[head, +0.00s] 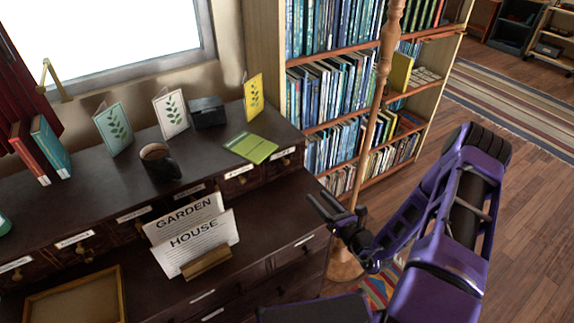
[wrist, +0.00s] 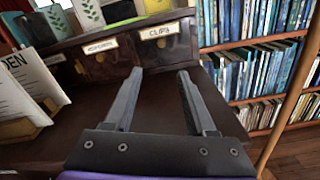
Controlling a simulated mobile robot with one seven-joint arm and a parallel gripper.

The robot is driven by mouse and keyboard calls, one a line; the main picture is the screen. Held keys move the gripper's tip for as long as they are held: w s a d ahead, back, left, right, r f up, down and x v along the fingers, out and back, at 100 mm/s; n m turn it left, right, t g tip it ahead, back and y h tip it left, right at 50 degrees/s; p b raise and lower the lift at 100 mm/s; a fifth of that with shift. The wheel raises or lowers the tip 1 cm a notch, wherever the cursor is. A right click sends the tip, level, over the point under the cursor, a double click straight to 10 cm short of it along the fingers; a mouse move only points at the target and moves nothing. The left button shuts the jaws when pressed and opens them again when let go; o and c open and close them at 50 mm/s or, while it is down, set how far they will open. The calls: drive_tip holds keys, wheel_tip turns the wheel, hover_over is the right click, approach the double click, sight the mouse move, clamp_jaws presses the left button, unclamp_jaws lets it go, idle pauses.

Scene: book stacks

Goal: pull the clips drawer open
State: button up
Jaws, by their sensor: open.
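The clips drawer (wrist: 172,48) is the small dark wooden drawer at the right end of the desk's upper row. Its white label reads CLIPS in the wrist view, and a small brass knob (wrist: 160,43) sits below the label. The drawer also shows in the head view (head: 277,166), and its front looks flush with the row. My gripper (wrist: 160,72) is open and empty. In the head view my gripper (head: 322,205) is in front of and to the right of the drawer, apart from it. In the wrist view its fingers point toward the knob.
Another labelled drawer (wrist: 112,66) is just left of the clips drawer. A card holder (head: 207,262) with GARDEN and HOUSE cards stands on the desktop to the left. A wooden pole (head: 379,98) and a bookcase (head: 347,57) are at the right. Cards and a mug (head: 160,163) stand on top.

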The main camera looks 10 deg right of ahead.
sight(287, 164)
drive_tip(key=x, duration=1.7)
drive_tip(key=shift+w, duration=0.2)
drive_tip(key=shift+d, duration=0.1)
clamp_jaws()
idle(0.6)
